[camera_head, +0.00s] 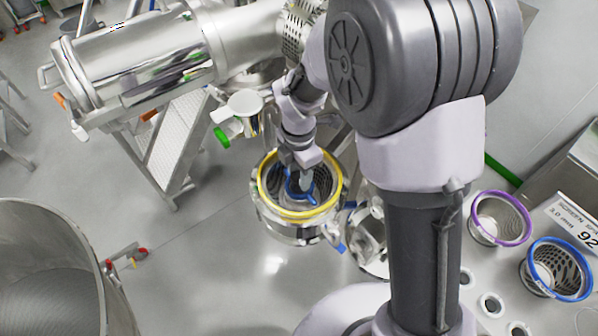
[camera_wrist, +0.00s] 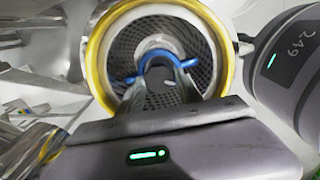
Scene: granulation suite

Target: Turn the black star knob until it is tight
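No black star knob can be made out in either view. My gripper (camera_head: 305,180) points down into the opening of a round steel housing (camera_head: 300,236) with a yellow ring (camera_head: 266,196) at its top. Inside sits a perforated conical screen (camera_wrist: 122,52); the yellow ring also shows in the wrist view (camera_wrist: 96,55). A blue curved piece (camera_wrist: 130,79) lies across the screen's middle, and it shows in the head view (camera_head: 300,193). My two fingers are apart at a grey hub by the blue piece; whether they grip it is unclear.
A purple-rimmed screen (camera_head: 474,222) and a blue-rimmed screen (camera_head: 538,285) stand at the right beside a sign (camera_head: 575,222). A large steel vessel (camera_head: 50,275) is at lower left. A polished cylinder (camera_head: 140,60) and steps (camera_head: 175,145) stand upper left.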

